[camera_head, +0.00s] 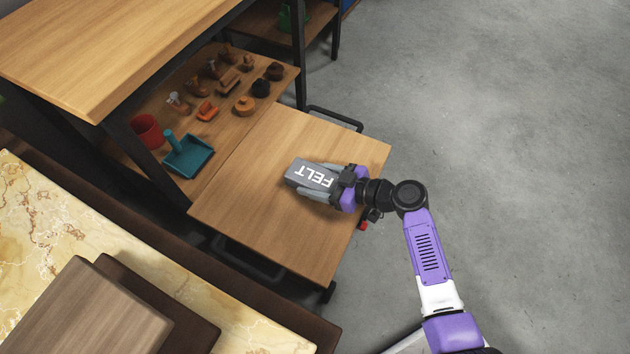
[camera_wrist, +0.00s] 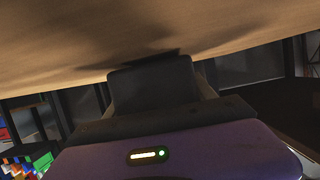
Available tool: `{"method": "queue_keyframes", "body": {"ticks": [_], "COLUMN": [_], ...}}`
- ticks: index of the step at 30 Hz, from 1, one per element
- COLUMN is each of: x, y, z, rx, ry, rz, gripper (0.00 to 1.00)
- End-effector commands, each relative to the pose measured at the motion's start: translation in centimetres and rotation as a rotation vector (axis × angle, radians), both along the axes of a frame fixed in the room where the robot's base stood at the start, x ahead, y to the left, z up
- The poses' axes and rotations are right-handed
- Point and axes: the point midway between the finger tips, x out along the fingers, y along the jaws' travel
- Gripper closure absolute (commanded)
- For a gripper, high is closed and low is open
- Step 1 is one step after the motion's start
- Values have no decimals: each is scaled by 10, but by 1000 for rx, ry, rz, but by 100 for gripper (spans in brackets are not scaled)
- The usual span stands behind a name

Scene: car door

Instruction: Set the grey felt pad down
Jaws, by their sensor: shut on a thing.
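The grey felt pad (camera_head: 309,176), a grey block with white letters reading FELT, is over the light wooden table top (camera_head: 265,230) in the head view. My gripper (camera_head: 318,180) is shut on the pad, with a finger along each side. In the wrist view the pad (camera_wrist: 152,85) is a dark block in front of my gripper, close to the wooden surface (camera_wrist: 90,50), with a shadow beside it. I cannot tell whether the pad touches the wood.
A lower shelf at the left holds a teal dustpan (camera_head: 188,155), a red cup (camera_head: 147,130) and several small wooden and dark items. A higher wooden top (camera_head: 110,45) overhangs that shelf. A marble-patterned top (camera_head: 40,220) with boards stands at lower left. The table around the pad is clear.

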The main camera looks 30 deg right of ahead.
Motion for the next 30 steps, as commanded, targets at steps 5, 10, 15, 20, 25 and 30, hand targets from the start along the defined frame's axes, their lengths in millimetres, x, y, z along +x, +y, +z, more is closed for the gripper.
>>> {"method": "queue_keyframes", "body": {"ticks": [5, 10, 15, 20, 25, 30], "x": [0, 0, 0, 0, 0, -7], "y": [0, 0, 0, 0, 0, -5], "z": [-2, -4, -5, -5, -4, 1], "rx": [0, 1, 0, 0, 0, 1], "ry": [-1, -1, 0, 0, 0, 2], "rz": [-1, 0, 0, 0, 0, -2], "gripper": [78, 78, 17, 15, 15, 15]}}
